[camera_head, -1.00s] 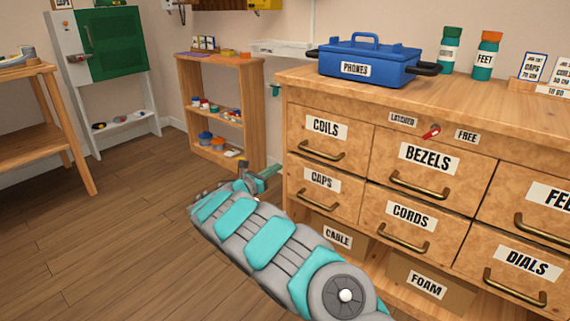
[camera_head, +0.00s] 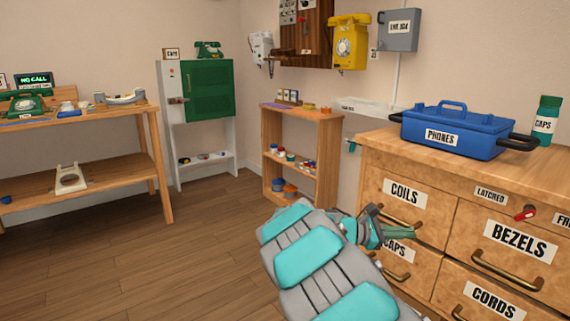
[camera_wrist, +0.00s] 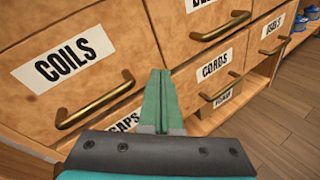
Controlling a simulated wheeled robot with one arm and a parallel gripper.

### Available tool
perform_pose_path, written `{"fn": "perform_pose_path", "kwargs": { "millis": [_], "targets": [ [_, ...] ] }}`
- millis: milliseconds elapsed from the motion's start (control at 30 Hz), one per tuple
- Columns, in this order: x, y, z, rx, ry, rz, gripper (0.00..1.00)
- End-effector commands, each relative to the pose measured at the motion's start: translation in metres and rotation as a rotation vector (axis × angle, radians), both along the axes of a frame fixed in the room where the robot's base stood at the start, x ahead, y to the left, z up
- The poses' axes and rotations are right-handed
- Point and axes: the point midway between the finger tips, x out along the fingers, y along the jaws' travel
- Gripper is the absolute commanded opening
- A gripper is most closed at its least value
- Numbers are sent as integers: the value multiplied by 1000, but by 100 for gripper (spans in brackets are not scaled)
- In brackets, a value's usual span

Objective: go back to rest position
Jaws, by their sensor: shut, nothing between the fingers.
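My gripper (camera_head: 399,232) is in front of the wooden drawer cabinet (camera_head: 375,165), near the COILS and CAPS drawers in the head view. In the wrist view my gripper's (camera_wrist: 158,78) green fingers are together with nothing between them. They point toward the drawer fronts, between the COILS drawer (camera_wrist: 40,105) and the CORDS drawer (camera_wrist: 250,75). I cannot tell from these views whether the fingertips touch the cabinet. The visible drawers look closed.
A blue PHONES box (camera_head: 450,150) and a green CAPS bottle (camera_head: 546,117) stand on the cabinet top. A low shelf (camera_head: 330,140), a green-doored cabinet (camera_head: 209,92) and a workbench (camera_head: 110,180) stand further back. Wooden floor (camera_head: 130,265) is free to the left of my arm.

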Motion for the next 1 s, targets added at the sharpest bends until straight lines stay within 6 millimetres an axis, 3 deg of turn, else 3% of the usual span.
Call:
{"fn": "perform_pose_path", "kwargs": {
  "millis": [33, 233, 467, 667, 1000],
  "targets": [
    [-23, -11, 13, 40, -43, -54, 0],
    [-115, -36, 27, 226, -201, -271, 0],
    [-213, -30, 21, 457, -371, -508, 0],
    [-287, 2, 6, 666, -492, -703, 0],
    [-390, 98, -18, 1016, -601, -1013, 0]
  ]
}}
